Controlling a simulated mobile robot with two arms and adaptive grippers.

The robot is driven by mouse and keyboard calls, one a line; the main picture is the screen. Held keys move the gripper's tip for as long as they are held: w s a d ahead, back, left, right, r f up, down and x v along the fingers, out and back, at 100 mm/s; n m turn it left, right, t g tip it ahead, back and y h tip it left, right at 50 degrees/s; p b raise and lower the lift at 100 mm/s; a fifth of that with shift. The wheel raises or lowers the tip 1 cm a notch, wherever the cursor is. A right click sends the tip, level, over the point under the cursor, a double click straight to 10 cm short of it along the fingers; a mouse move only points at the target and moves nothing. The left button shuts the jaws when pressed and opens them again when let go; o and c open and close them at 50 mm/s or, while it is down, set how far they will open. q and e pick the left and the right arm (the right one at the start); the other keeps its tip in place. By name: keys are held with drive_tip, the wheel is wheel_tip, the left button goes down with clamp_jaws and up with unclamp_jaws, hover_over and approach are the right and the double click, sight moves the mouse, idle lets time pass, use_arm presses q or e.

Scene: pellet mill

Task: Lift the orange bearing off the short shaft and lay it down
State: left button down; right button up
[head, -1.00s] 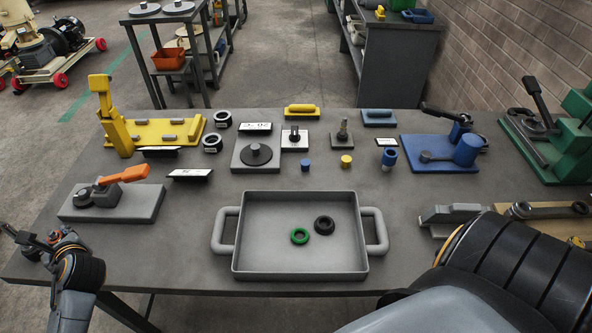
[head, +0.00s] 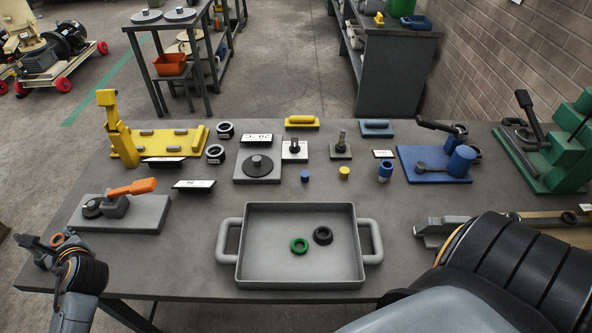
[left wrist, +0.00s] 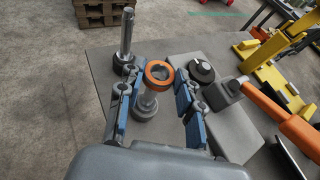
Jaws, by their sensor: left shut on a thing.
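The orange bearing (left wrist: 159,71) is a ring between the two blue-padded fingers of my left gripper (left wrist: 155,84) in the left wrist view. The gripper is shut on it. The short shaft (left wrist: 146,106), grey with a round base, is right below the bearing. I cannot tell whether its top is still inside the ring. In the head view my left gripper (head: 50,243) is at the table's left front corner, with a bit of the orange bearing (head: 57,239) showing.
A taller shaft (left wrist: 127,38) stands close beside the left finger. A grey block with an orange lever (head: 130,187) is just behind the gripper. A grey tray (head: 228,268) holds a green and a black ring. Bare table (head: 165,260) lies between gripper and tray.

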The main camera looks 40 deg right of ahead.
wheel_tip(320, 180, up, 3)
drive_tip(key=shift+f+p, duration=0.1)
drive_tip(key=shift+p, duration=1.1)
drive_tip(key=shift+a+f, duration=0.1)
